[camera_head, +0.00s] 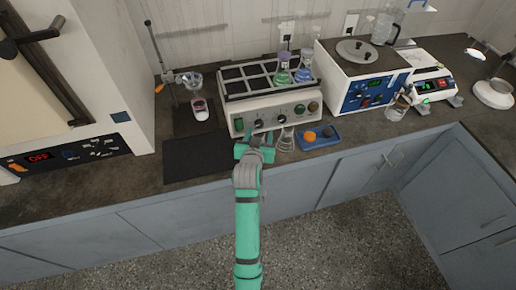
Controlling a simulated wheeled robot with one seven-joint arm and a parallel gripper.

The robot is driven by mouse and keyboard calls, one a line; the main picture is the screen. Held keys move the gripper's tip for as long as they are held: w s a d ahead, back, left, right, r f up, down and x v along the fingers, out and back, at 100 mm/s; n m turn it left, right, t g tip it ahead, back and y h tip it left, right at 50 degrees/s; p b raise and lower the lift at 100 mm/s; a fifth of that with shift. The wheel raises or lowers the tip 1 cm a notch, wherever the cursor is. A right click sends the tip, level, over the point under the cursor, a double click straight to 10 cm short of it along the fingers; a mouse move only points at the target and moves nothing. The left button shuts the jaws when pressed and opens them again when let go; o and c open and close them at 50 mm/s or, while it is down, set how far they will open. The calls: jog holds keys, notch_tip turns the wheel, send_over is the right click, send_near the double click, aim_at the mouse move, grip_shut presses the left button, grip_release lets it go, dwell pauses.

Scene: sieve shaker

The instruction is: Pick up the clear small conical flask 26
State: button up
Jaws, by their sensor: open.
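A small clear conical flask (286,141) stands upright on the dark counter in front of the multi-place heater, just left of the blue tray. My gripper (257,136) is open, over the counter's front area and close to the left of the flask. The flask does not appear to be between the fingers. Whether a finger touches it cannot be told from this view. Part of the flask's left side is close to my green gripper body.
The heater (266,103) stands right behind, with flasks of green (283,75) and blue (304,73) liquid on top. A blue tray (326,143) with small orange and dark items lies right. A black mat (196,158) lies left. A white-and-blue bath (362,80) stands farther right.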

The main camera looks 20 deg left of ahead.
jog(key=c, duration=1.1)
jog(key=shift+r, duration=0.1)
jog(key=shift+w+r, duration=0.15)
jog(key=shift+r, duration=1.2)
jog(key=s+r, duration=0.1)
jog(key=r, duration=0.1)
jog(key=s+d+r, duration=0.1)
jog(key=s+r, duration=0.3)
jog(key=shift+d, duration=0.25)
jog(key=shift+d+v, duration=0.2)
jog(key=shift+v, duration=1.4)
jog(key=shift+d+v, duration=0.2)
jog(key=shift+v, duration=1.45)
jog(key=shift+d+v, duration=0.2)
jog(key=shift+v, duration=1.4)
jog(key=shift+w+r, duration=0.25)
